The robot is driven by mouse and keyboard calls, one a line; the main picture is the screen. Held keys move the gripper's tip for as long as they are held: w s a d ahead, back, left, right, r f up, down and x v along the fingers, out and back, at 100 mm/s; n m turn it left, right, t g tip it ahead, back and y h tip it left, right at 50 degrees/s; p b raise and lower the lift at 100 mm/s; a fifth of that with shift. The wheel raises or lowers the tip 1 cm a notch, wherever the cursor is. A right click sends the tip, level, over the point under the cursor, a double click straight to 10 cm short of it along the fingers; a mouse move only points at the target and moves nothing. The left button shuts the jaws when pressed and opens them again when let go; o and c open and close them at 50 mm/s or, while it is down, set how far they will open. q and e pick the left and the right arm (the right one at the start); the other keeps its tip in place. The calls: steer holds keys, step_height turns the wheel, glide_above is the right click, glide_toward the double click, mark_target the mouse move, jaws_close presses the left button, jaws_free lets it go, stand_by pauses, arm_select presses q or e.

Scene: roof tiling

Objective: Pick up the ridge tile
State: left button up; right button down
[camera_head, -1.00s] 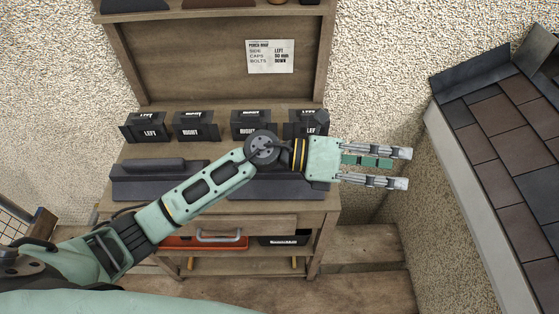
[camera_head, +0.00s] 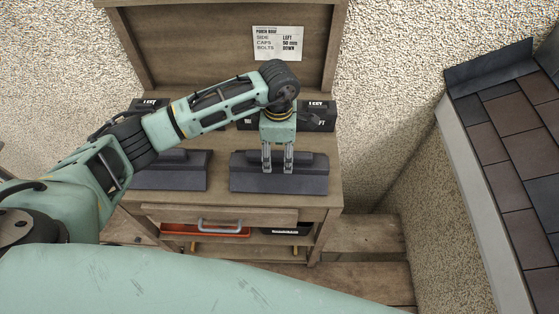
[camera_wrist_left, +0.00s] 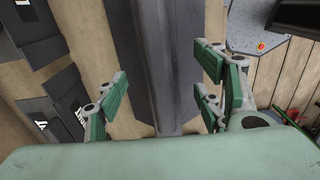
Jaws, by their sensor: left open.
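Two dark grey ridge tiles lie on the wooden bench, a left one (camera_head: 170,178) and a right one (camera_head: 250,183), each with a raised rib along its length. My left gripper (camera_head: 278,167) points down at the right ridge tile, its fingers in front of the rib in the head view. In the left wrist view my left gripper (camera_wrist_left: 163,78) is open, its green-padded fingers on either side of the ridge tile (camera_wrist_left: 160,100). Whether the fingers touch it I cannot tell. My right gripper is not in view.
Dark labelled blocks (camera_head: 318,116) stand behind the tiles, partly hidden by my left arm. A note (camera_head: 278,43) is on the backboard. Below are a drawer (camera_head: 225,214) and a red case (camera_head: 205,231). A tiled roof (camera_head: 510,140) stands at the right.

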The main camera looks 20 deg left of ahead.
mark_target(279, 164)
arm_select(q)
steer(key=shift+d+f+p, duration=0.15)
steer(key=shift+f+p, duration=0.2)
steer(key=shift+f, duration=1.3)
steer(key=shift+c, duration=0.2)
jaws_close()
steer(key=shift+w+r, duration=0.15)
steer(key=shift+w, duration=0.05)
